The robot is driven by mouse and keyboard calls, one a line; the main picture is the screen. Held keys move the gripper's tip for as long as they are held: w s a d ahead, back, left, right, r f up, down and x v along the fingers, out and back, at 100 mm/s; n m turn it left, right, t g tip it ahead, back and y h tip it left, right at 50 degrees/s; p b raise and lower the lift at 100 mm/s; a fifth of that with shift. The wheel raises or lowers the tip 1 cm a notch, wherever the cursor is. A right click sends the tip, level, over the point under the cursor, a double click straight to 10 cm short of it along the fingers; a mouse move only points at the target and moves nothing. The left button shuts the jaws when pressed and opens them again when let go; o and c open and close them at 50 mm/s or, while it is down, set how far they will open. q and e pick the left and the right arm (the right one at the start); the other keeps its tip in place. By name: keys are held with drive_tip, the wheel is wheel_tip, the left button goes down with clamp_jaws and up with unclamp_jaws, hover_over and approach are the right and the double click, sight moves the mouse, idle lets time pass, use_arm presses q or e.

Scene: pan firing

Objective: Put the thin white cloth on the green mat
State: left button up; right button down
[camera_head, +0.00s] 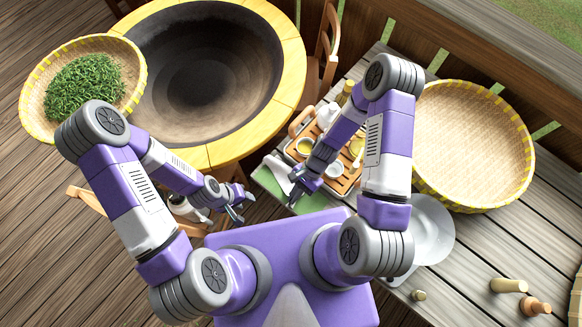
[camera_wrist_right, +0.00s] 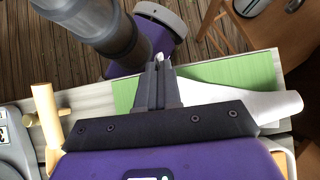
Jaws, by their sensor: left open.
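The thin white cloth (camera_head: 277,171) lies partly over the green mat (camera_head: 267,182) at the near edge of the table. In the right wrist view the cloth (camera_wrist_right: 225,98) stretches right from my right gripper, and the mat (camera_wrist_right: 250,70) shows behind it. My right gripper (camera_head: 292,197) is low over the mat; its fingers (camera_wrist_right: 159,68) are shut, with a bit of white cloth at their tips. My left gripper (camera_head: 240,212) is open and empty, left of the table edge. The fingers hide part of the cloth.
A wooden tea tray (camera_head: 343,184) with cups stands just behind the mat. A large empty basket (camera_head: 470,145) is at right. A big pan (camera_head: 210,70) and a basket of green leaves (camera_head: 85,85) are at left. A grey plate (camera_head: 432,235) and small wooden pieces lie nearby.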

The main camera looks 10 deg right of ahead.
drive_tip(key=s+a+f, duration=0.1)
drive_tip(key=s+f, duration=0.4)
drive_tip(key=shift+s+a, duration=0.2)
drive_tip(key=shift+s, duration=0.1)
drive_tip(key=c, duration=0.9)
unclamp_jaws()
drive_tip(key=s+r+p, duration=0.1)
drive_tip(key=r+p, duration=0.1)
drive_tip(key=r, duration=0.1)
drive_tip(key=s+r+p, duration=0.1)
drive_tip(key=r+p, duration=0.2)
drive_tip(key=s+a+r+p, duration=0.1)
drive_tip(key=s+r+p, duration=0.1)
drive_tip(key=r, duration=0.2)
drive_tip(key=shift+p, duration=0.3)
drive_tip(key=shift+s, duration=0.15)
